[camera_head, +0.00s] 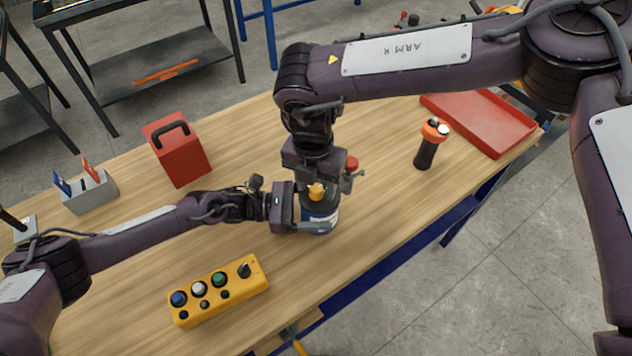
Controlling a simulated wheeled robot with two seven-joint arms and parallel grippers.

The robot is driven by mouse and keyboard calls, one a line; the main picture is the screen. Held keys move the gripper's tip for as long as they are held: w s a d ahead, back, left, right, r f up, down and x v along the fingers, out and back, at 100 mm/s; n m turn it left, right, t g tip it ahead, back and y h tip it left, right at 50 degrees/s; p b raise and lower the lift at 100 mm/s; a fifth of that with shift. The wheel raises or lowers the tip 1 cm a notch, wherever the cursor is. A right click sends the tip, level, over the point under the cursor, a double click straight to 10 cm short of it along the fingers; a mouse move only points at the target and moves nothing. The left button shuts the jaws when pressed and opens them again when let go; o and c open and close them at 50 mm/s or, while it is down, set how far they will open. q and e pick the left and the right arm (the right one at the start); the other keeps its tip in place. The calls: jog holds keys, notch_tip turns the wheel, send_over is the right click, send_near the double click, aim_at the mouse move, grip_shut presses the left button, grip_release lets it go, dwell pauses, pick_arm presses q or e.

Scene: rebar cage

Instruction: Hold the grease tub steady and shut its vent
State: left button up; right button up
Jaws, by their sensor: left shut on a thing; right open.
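The grease tub (322,217) is a dark, rounded container with a pale label and a yellow piece on top (317,191), likely its vent. It stands near the middle of the wooden table. My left gripper (312,226) comes in from the left and is shut on the tub's side. My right gripper (330,184) points down from above, close over the yellow top, and is open. Its body partly hides the tub's top, so I cannot tell the vent's state or whether a finger touches it.
A small red-topped grey item (351,164) shows just behind the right gripper. A yellow button box (218,291) lies in front. A red box with a black handle (178,153) and a grey holder (91,193) stand left. A black-and-orange torch (427,151) and red tray (482,122) are right.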

jog(key=shift+c, duration=0.5)
jog(key=c, duration=0.9)
jog(key=shift+n, duration=0.3)
jog(key=n, duration=0.3)
jog(key=shift+n, duration=0.4)
jog(key=n, duration=0.9)
jog(key=shift+s, duration=0.1)
jog(key=shift+n+t, duration=0.3)
jog(key=shift+n, duration=1.9)
jog(key=shift+d, duration=0.1)
